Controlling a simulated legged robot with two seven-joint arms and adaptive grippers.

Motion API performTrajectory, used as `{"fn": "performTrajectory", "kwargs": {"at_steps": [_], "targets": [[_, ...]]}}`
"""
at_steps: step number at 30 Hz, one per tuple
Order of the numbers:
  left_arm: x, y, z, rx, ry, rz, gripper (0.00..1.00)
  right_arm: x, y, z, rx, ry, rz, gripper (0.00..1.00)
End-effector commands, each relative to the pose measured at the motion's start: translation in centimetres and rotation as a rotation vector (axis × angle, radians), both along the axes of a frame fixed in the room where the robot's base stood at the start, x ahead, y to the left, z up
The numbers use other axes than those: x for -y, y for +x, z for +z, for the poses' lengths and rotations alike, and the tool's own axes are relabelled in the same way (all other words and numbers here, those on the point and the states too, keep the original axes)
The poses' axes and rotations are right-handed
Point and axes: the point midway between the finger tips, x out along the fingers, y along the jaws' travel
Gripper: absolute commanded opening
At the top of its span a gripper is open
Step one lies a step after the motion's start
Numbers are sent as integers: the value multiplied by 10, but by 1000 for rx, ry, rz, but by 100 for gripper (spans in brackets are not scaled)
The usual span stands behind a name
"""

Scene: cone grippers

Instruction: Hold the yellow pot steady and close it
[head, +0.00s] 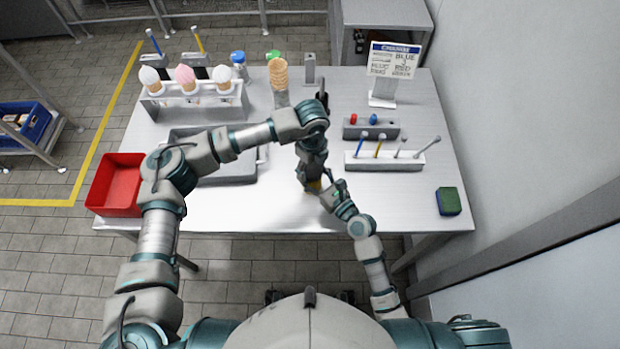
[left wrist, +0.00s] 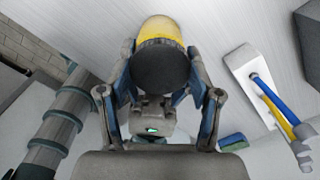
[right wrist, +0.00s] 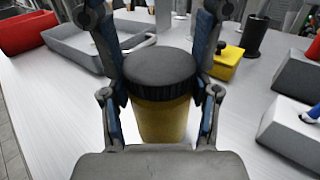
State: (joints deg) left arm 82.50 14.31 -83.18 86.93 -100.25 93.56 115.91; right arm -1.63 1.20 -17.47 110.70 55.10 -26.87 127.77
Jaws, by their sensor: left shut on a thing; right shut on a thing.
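The yellow pot (right wrist: 163,122) stands upright on the metal table, with its black lid (right wrist: 160,68) level on top. In the right wrist view no clear gap shows between lid and pot. My right gripper (right wrist: 160,85) is shut on the pot, one finger on each side. In the left wrist view the yellow pot (left wrist: 162,28) shows behind the round black lid (left wrist: 160,66). My left gripper (left wrist: 158,72) is shut on the lid.
A red bin (head: 117,170) stands at the table's left edge beside a grey tray (head: 235,178). A cone rack (head: 190,103) is behind. On the right are a tool rack (head: 398,160), a small grey block (head: 371,130) and a green sponge (head: 449,201).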

Motion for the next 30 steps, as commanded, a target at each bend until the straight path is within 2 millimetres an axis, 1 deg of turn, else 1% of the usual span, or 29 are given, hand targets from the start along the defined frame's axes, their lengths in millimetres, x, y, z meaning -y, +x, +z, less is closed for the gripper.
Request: {"fn": "performTrajectory", "kwargs": {"at_steps": [2,6,10,30], "targets": [[0,0,-1,1,1,-78,23,-1,-1,0,-1,1,3,0],[0,0,-1,1,1,-350,24,-1,-1,0,-1,1,4,0],[0,0,0,0,0,-335,22,-1,-1,0,-1,1,4,0],[1,-1,0,0,-2,-333,22,-1,-1,0,0,1,3,0]]}}
